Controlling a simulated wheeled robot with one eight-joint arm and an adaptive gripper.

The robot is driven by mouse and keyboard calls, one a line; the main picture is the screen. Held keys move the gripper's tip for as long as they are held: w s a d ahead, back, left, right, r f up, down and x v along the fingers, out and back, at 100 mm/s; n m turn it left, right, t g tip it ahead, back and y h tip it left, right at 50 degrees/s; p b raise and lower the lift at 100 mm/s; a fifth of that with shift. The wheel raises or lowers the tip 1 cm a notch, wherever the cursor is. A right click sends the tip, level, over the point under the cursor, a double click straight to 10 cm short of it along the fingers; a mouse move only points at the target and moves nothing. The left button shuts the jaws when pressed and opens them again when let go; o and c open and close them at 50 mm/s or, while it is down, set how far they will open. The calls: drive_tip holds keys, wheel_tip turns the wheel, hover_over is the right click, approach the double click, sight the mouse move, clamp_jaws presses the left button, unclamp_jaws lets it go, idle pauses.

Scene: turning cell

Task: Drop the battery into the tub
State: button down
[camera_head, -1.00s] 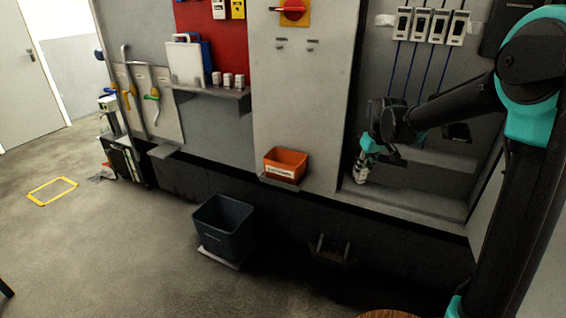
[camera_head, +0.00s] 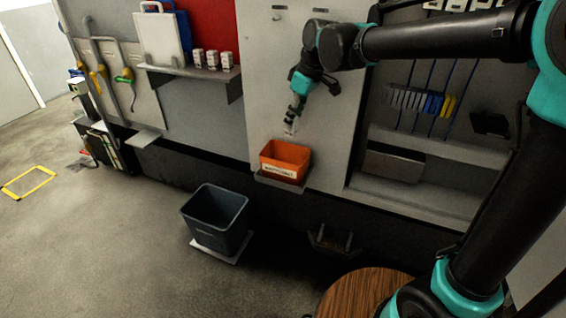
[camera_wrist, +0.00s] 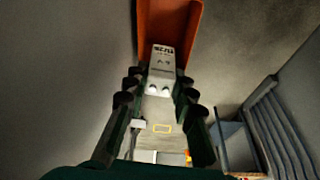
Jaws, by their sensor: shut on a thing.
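My gripper (camera_head: 295,110) is shut on a small pale battery (camera_head: 291,128), which hangs from the fingertips. The orange tub (camera_head: 281,168) with a white label sits on a small ledge on the wall panel. The battery is held above the tub, near its back right side, apart from it. In the wrist view the battery (camera_wrist: 162,62) is between the two dark fingers of my gripper (camera_wrist: 160,85), its two round terminals showing. The orange tub (camera_wrist: 168,20) lies beyond it at the top.
A dark grey bin (camera_head: 217,218) stands on the floor below left of the tub. A shelf (camera_head: 190,72) with several small white boxes is on the wall to the left. An open cabinet (camera_head: 425,150) with cables is to the right. A round wooden top (camera_head: 365,291) is at the bottom.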

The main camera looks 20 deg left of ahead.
sight(293, 129)
drive_tip(key=shift+f, duration=2.1)
drive_tip(key=c, duration=1.2)
unclamp_jaws()
drive_tip(key=v, duration=1.2)
